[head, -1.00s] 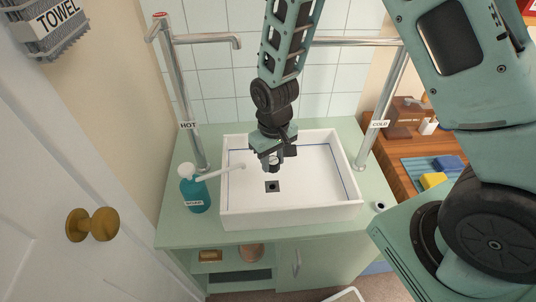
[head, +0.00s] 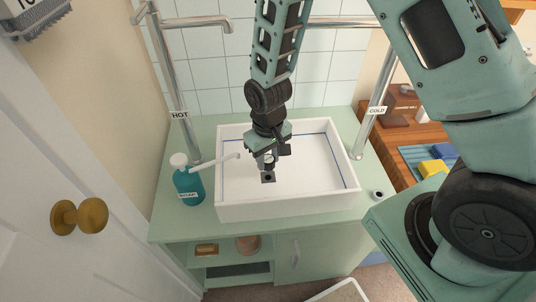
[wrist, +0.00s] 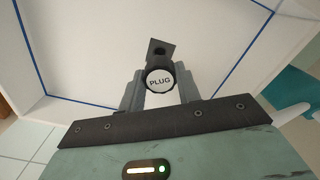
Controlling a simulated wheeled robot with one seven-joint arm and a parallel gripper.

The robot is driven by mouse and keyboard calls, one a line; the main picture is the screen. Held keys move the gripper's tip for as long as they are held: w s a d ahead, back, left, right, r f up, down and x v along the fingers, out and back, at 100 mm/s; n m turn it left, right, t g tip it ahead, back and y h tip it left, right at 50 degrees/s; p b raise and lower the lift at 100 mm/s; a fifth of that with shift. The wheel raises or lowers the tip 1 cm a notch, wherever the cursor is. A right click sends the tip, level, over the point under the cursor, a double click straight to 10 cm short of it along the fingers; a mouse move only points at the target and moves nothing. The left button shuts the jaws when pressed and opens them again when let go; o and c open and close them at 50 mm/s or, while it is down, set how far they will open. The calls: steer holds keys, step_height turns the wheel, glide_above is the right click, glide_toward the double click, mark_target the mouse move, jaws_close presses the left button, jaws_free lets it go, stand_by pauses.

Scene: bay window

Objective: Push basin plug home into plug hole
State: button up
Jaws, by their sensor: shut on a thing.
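The basin plug (wrist: 159,82) is a dark round piece with a white top marked PLUG. It sits between the fingertips of my gripper (wrist: 160,90) in the wrist view, and the gripper is shut on it. In the head view my gripper (head: 268,160) points down inside the white basin (head: 290,208), close above the floor. The plug hole shows as a dark square with a darker centre (head: 268,178), just in front of the fingertips. In the wrist view the plug hole's square (wrist: 160,48) lies just beyond the plug, which partly covers it. The gap between plug and hole is hard to judge.
A teal soap bottle (head: 188,183) stands left of the basin, its long white spout reaching over the rim. The HOT pipe (head: 177,90) and COLD pipe (head: 375,105) rise at the back corners. A door knob (head: 80,216) is at left.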

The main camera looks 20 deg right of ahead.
mark_target(268, 169)
steer(key=shift+f+b, duration=0.55)
steer(key=shift+f, duration=0.6)
steer(key=shift+f+b, duration=0.55)
steer(key=shift+f, duration=0.75)
stand_by(1.2)
steer(key=o, duration=1.2)
steer(key=shift+c, duration=0.2)
step_height(268, 169, up, 18)
steer(key=shift+f+p, duration=0.25)
steer(key=shift+p, duration=0.1)
steer(key=s+a+r+n+p, duration=0.1)
steer(key=s+a+r+n, duration=0.1)
steer(key=s, duration=0.8)
steer(key=s+a+r+n, duration=0.3)
steer(key=s+r, duration=0.3)
steer(key=s, duration=0.4)
steer(key=shift+a+r+y+p, duration=0.2)
steer(key=shift+a+y+p, duration=0.15)
steer(key=shift+a, duration=0.25)
